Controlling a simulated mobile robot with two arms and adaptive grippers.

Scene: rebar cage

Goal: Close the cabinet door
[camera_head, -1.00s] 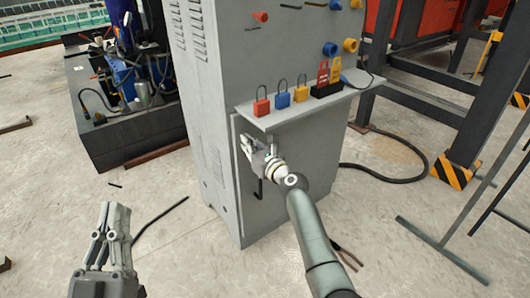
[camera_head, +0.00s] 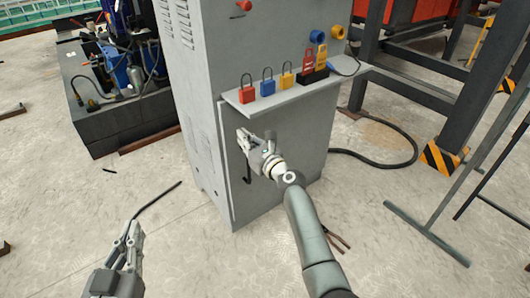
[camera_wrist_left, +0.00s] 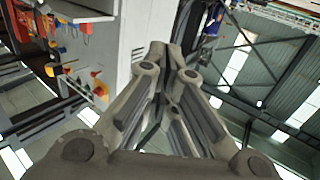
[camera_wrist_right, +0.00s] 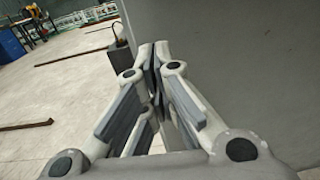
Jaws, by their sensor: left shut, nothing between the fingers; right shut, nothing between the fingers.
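The grey cabinet (camera_head: 205,70) stands upright in the middle of the head view. Its door (camera_head: 280,185) is the lower front panel under the shelf, with a dark hooked handle (camera_head: 247,172) near its left edge. The door sits flush or nearly so; I cannot tell if a small gap remains. My right gripper (camera_head: 242,136) is shut and empty in front of the door's upper left part, above the handle; contact is unclear. A grey panel fills the right of the right wrist view (camera_wrist_right: 230,60). My left gripper (camera_head: 134,232) is shut and empty over the floor, left of the cabinet.
A shelf (camera_head: 285,95) with several coloured padlocks juts out above the door. A dark machine base (camera_head: 125,125) stands to the left. Black steel frames (camera_head: 470,110) and a cable (camera_head: 385,172) lie to the right. Floor in front is mostly clear.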

